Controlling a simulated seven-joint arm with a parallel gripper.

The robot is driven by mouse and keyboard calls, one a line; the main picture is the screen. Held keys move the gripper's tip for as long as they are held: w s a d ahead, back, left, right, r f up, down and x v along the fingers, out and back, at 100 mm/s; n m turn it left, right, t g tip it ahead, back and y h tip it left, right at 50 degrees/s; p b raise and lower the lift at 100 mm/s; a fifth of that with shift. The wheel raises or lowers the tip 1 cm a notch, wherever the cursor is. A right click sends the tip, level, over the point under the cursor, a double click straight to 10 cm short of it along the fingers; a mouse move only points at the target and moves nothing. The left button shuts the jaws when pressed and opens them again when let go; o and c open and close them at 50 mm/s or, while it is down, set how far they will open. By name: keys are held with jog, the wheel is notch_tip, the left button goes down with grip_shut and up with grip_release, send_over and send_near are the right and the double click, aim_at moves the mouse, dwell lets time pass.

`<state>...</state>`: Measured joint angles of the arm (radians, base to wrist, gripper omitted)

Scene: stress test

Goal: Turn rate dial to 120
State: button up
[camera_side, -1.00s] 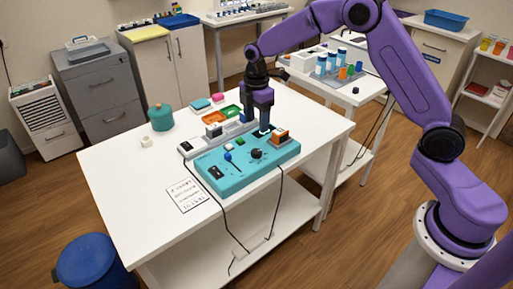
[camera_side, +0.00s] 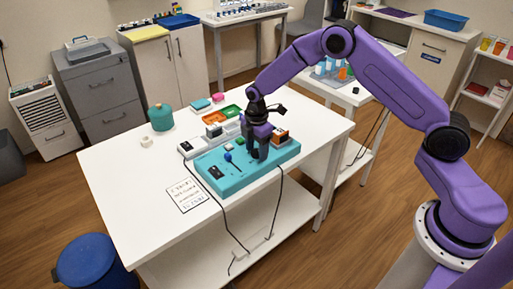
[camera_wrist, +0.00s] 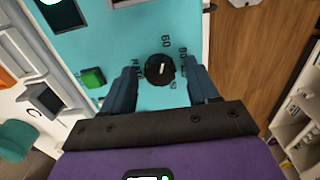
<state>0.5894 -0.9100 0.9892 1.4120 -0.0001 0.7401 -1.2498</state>
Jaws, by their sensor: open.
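The rate dial (camera_wrist: 160,69) is a round black knob with a white pointer line, on the turquoise panel (camera_side: 232,184). In the wrist view its line stands nearly upright, toward the mark 60 above it. Other marks around it are partly covered or too small to read surely. My gripper (camera_wrist: 162,72) is open, with one finger on each side of the dial and a visible gap to it. In the side view my gripper (camera_side: 256,153) points down over the panel and hides the dial.
A green button (camera_wrist: 93,77) and a blue-knobbed lever (camera_side: 228,157) sit left of the dial. A printed card (camera_side: 187,195) lies in front. A teal pot (camera_side: 161,117) stands at the back left.

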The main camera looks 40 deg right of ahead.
jog(key=c, duration=1)
jog(key=shift+c, duration=0.2)
jog(key=shift+m, duration=0.4)
jog(key=m, duration=0.8)
jog(key=shift+m, duration=0.3)
jog(key=m, duration=0.4)
jog(key=shift+m, duration=2.1)
